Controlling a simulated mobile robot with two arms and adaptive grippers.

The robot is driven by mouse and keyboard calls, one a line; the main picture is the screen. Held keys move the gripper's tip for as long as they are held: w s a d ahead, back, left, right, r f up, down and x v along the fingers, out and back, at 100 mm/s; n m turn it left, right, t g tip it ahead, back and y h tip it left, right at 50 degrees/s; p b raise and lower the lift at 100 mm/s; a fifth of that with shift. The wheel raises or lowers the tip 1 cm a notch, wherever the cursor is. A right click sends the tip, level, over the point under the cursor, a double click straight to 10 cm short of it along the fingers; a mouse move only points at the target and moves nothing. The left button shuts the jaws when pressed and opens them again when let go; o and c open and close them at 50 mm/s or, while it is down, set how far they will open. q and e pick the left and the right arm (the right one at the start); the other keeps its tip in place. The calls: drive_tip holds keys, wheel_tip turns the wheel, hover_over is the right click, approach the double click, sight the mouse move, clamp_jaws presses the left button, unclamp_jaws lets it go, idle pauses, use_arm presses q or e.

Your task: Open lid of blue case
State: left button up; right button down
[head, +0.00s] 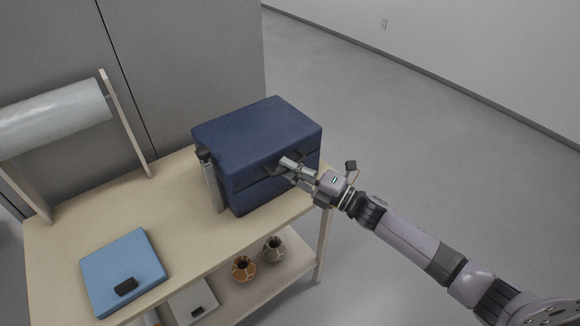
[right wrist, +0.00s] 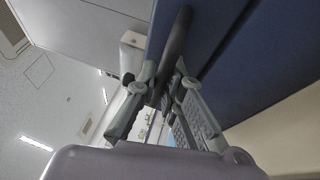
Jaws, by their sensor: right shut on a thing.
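The dark blue case (head: 255,136) stands on the right end of the wooden table, its lid down. A dark handle (head: 270,168) is on its front face. My right gripper (head: 287,163) is at the front of the case, shut on the handle. In the right wrist view the fingers of my right gripper (right wrist: 165,85) close around the dark handle (right wrist: 178,45), beside the blue case wall (right wrist: 240,50). My left gripper does not show in either view.
The table (head: 120,215) also holds a light blue flat case (head: 122,268) at the front left and a roll on a stand (head: 55,115) at the back left. A grey cylinder (head: 211,185) stands against the case. Two small pots (head: 244,268) sit on the lower shelf.

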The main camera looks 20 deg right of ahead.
idle(0.4)
drive_tip(key=shift+r+p, duration=0.5)
drive_tip(key=shift+p, duration=0.2)
drive_tip(key=w+r+p, duration=0.1)
drive_tip(key=r+p, duration=0.3)
drive_tip(key=w+a+r+g+h+p, duration=0.1)
drive_tip(key=w+r+p, duration=0.1)
drive_tip(key=r+p, duration=0.2)
drive_tip(key=w+r+m+h+p, duration=0.1)
drive_tip(key=r+p, duration=0.3)
drive_tip(key=p, duration=0.2)
drive_tip(key=shift+w+a+g, duration=0.3)
drive_tip(key=shift+w+g, duration=0.1)
drive_tip(key=w+a+r+g+p, duration=0.1)
drive_tip(key=w+a+r, duration=0.2)
drive_tip(key=w, duration=0.6)
drive_tip(key=w+a+r+m+g+h, duration=0.1)
drive_tip(key=w+a+r, duration=0.2)
drive_tip(key=w+r, duration=0.3)
drive_tip(key=shift+w+a+r+h+p, duration=0.3)
drive_tip(key=shift+w+a+p, duration=0.1)
drive_tip(key=shift+w, duration=1.45)
